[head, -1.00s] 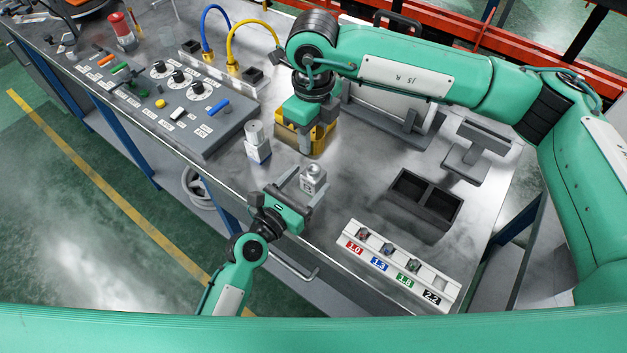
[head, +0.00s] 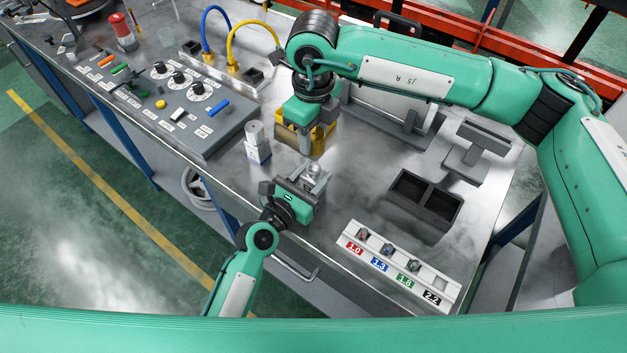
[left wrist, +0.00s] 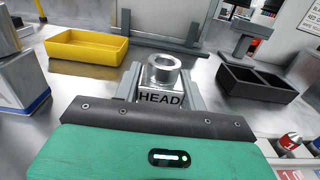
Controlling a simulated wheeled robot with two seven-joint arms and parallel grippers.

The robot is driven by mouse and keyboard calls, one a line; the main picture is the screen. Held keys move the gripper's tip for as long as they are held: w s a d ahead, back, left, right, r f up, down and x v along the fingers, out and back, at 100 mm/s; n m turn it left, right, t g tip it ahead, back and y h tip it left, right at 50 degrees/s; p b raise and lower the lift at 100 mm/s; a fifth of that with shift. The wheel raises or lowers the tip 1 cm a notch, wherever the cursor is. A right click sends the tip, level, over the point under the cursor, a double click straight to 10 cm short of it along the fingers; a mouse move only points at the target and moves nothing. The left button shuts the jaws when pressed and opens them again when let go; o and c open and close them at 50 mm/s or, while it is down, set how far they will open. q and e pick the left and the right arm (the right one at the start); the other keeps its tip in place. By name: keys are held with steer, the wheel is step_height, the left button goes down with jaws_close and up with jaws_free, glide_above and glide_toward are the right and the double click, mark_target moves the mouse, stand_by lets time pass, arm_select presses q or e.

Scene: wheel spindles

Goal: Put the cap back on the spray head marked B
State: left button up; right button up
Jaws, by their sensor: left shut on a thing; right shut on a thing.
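A metal block marked HEAD with a round ring-shaped top (left wrist: 163,78) is between my left gripper's fingers; it also shows in the head view (head: 315,172). My left gripper (head: 305,178) is shut on this block at the bench's front edge. I cannot read a letter B on it. A second pale block with a silver cylinder on top (head: 256,142) stands upright to its left. My right gripper (head: 310,144) points down, just behind the held block and in front of the yellow tray (left wrist: 80,47). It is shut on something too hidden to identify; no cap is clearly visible.
A white rack (head: 400,268) marked 1.0, 1.3, 1.8 and 2.2 lies at the front right. A black two-compartment box (head: 426,205) is behind it. A grey control panel (head: 165,100) fills the left. Bare bench lies between the held block and black box.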

glide_above(313, 172)
steer(key=shift+f, duration=2.5)
steer(key=shift+f, duration=0.1)
steer(key=shift+w+f, duration=0.1)
steer(key=shift+f, duration=0.7)
steer(key=shift+f, duration=0.55)
